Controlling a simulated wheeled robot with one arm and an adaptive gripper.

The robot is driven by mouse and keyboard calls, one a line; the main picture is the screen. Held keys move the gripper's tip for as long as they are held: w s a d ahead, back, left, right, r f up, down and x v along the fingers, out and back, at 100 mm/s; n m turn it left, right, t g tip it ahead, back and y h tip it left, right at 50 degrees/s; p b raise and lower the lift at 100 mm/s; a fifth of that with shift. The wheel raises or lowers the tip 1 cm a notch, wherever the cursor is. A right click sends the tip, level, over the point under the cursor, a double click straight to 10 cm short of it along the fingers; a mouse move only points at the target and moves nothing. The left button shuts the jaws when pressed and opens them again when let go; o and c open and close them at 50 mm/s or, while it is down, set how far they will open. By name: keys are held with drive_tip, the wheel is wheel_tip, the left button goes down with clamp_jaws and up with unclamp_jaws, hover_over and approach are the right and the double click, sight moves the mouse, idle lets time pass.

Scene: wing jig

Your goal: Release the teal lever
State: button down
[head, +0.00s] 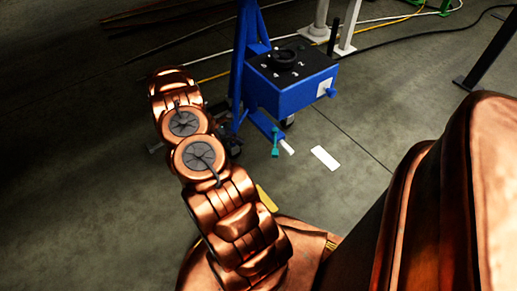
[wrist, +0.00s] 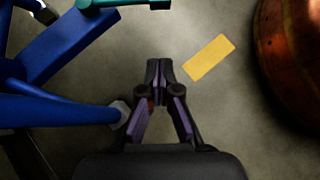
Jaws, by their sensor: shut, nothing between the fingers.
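The teal lever (head: 275,143) hangs at the lower end of the blue stand (head: 261,122) in the head view. In the wrist view the teal lever (wrist: 112,3) shows at the top edge, partly cut off, above and to the left of my gripper. My gripper (wrist: 159,64) is shut and empty over the grey floor, apart from the lever. In the head view my gripper is hidden behind my own copper arm.
A blue box (head: 292,80) with a black dial and numbers sits on the stand. A blue tube (wrist: 60,109) with a pale end lies left of my gripper. A yellow strip (wrist: 209,57) and a white strip (head: 325,158) mark the floor. Cables run behind.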

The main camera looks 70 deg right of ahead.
sight(275, 143)
drive_tip(key=s+r+b+x, duration=0.1)
drive_tip(key=b+x, duration=0.4)
drive_tip(key=x, duration=0.7)
drive_tip(key=shift+s+d+r, duration=0.2)
drive_tip(key=shift+s+d, duration=0.2)
drive_tip(key=shift+s, duration=0.2)
drive_tip(key=shift+s+r, duration=0.1)
drive_tip(key=shift+s, duration=0.1)
